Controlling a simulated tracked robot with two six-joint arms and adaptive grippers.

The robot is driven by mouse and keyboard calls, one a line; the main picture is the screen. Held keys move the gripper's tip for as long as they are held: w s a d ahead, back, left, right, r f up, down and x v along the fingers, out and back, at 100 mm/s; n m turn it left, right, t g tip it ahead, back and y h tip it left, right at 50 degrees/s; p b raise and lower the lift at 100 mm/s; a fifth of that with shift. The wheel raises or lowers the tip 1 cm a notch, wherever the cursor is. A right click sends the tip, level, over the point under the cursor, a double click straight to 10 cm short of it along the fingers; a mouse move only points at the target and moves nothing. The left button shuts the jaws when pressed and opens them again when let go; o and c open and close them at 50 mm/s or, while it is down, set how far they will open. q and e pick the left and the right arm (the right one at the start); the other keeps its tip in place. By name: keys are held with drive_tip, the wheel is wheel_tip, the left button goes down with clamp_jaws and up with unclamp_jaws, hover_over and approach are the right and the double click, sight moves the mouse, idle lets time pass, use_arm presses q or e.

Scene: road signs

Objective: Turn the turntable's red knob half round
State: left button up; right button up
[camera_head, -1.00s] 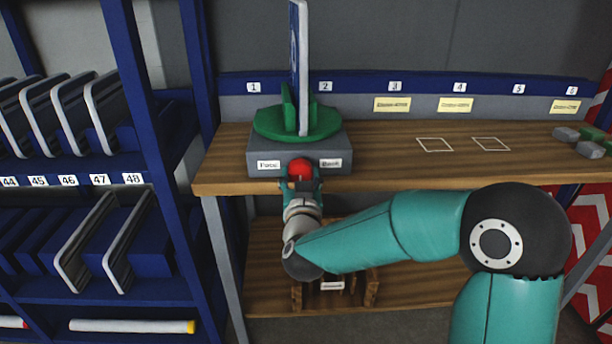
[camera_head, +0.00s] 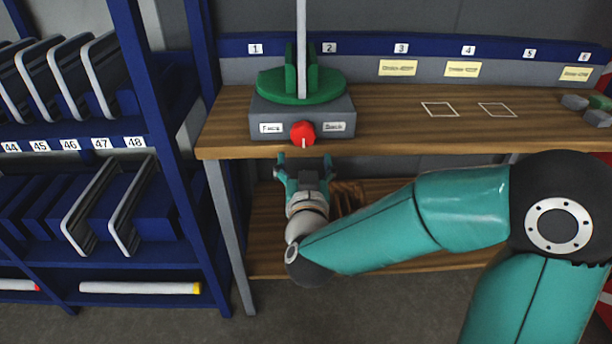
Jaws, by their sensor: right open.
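The turntable has a grey base (camera_head: 340,112) and a round green top (camera_head: 268,84), and it stands on the wooden bench top. A sign held upright in the green top shows nearly edge-on (camera_head: 302,50). The red knob (camera_head: 303,132) is on the base's front face, between the labels "Face" (camera_head: 271,128) and "Back" (camera_head: 334,127). A small white mark on the knob points down. My right gripper (camera_head: 305,160) is open and empty, just below and in front of the knob, apart from it. My left gripper is not in view.
A blue rack (camera_head: 150,130) with dark panels stands at the left. The bench top (camera_head: 400,130) is clear to the right, with two white outlined squares. Small grey and green blocks (camera_head: 597,117) lie at the far right. A lower wooden shelf (camera_head: 265,255) runs under the bench.

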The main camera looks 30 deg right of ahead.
drive_tip(key=shift+v, duration=2.25)
